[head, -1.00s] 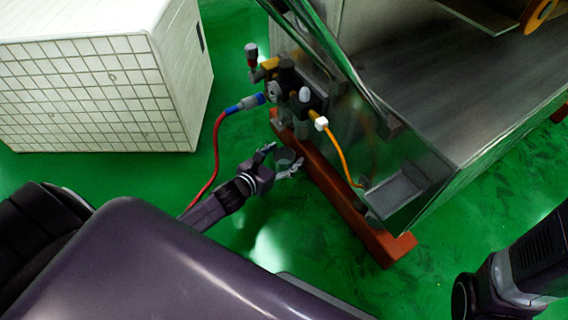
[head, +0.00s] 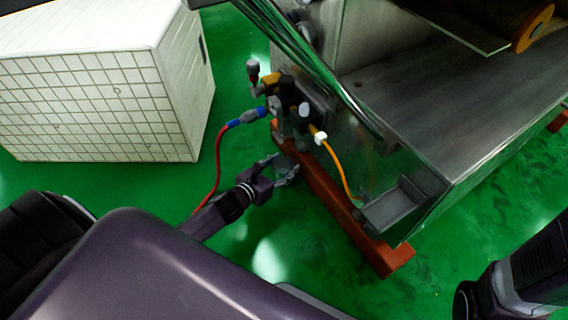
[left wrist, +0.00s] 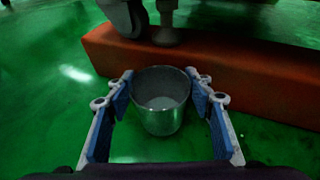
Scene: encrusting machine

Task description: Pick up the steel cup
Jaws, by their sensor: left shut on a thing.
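The steel cup (left wrist: 160,118) is a small grey metal tumbler, upright and open at the top. In the left wrist view it sits between the two blue-padded fingers of my left gripper (left wrist: 158,88), with the pads against its sides. In the head view my left gripper (head: 281,170) is low beside the machine's orange-brown base rail, its fingers closed around the cup, which is hard to make out there. I cannot tell whether the cup's bottom touches the green floor. My right gripper is out of view; only part of my right arm shows at the lower right.
The orange-brown base rail (head: 345,215) lies just beyond the cup. Above it are the steel machine (head: 450,95), its valve fittings (head: 290,100), a red hose (head: 218,165) and an orange cable (head: 338,168). A white gridded box (head: 100,100) stands at left. Green floor is open between.

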